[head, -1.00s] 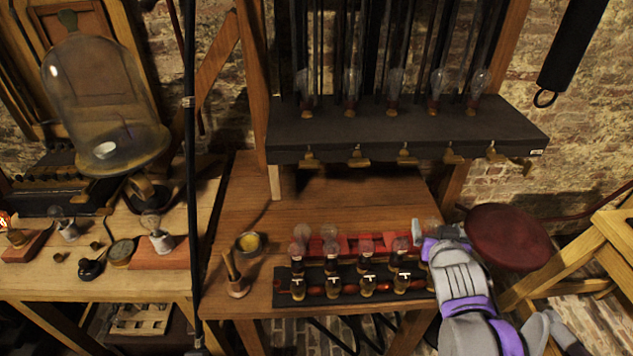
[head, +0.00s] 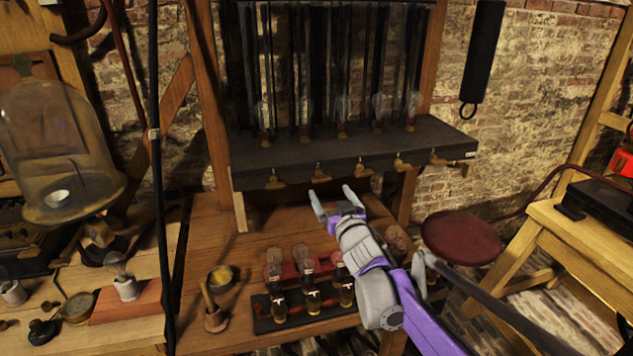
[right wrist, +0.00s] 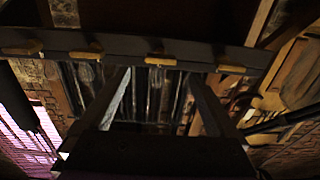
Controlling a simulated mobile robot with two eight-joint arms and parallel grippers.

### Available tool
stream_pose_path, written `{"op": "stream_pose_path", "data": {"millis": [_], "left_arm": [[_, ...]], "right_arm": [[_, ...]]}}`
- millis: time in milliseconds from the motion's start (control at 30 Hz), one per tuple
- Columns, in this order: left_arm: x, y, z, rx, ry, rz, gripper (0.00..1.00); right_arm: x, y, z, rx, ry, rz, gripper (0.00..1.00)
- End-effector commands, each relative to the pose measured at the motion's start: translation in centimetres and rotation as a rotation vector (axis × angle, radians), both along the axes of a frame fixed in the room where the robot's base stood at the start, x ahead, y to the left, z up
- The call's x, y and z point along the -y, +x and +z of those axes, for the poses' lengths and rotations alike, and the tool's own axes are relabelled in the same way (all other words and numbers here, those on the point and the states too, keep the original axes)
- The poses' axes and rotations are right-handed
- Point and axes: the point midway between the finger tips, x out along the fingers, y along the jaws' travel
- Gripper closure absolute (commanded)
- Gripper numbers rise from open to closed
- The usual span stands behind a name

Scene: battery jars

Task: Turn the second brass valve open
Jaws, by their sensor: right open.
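A row of several brass valves hangs along the front underside of a dark shelf (head: 350,152) in the head view. The second brass valve from the left (head: 320,172) is one of them. My right gripper (head: 334,197) is open and empty, its fingers pointing up toward the shelf, just below the second and third valves, apparently apart from them. In the right wrist view its two dark fingers (right wrist: 161,85) stand apart, with a brass valve (right wrist: 160,59) showing between them beyond the tips. I cannot tell which valve that is. My left gripper is not in view.
Glass bulbs (head: 378,108) stand on the shelf. Below, a wooden bench (head: 230,252) holds several bulb-topped jars (head: 312,298) near its front edge. A round red stool (head: 462,238) stands at right. A black pole (head: 158,200) rises at left.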

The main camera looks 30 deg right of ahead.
Motion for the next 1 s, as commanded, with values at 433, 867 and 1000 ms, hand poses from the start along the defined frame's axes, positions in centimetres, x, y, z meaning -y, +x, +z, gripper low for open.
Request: {"op": "stream_pose_path", "data": {"millis": [433,867,1000], "left_arm": [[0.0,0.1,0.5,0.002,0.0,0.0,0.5],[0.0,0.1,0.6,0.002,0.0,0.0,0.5],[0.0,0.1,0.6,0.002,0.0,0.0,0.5]], "right_arm": [[1.7,7.3,0.1,0.0,0.002,0.0,0.05],[1.9,8.1,0.0,-0.001,0.001,0.0,0.07],[1.9,8.1,0.0,-0.001,0.001,-0.001,0.32]]}}
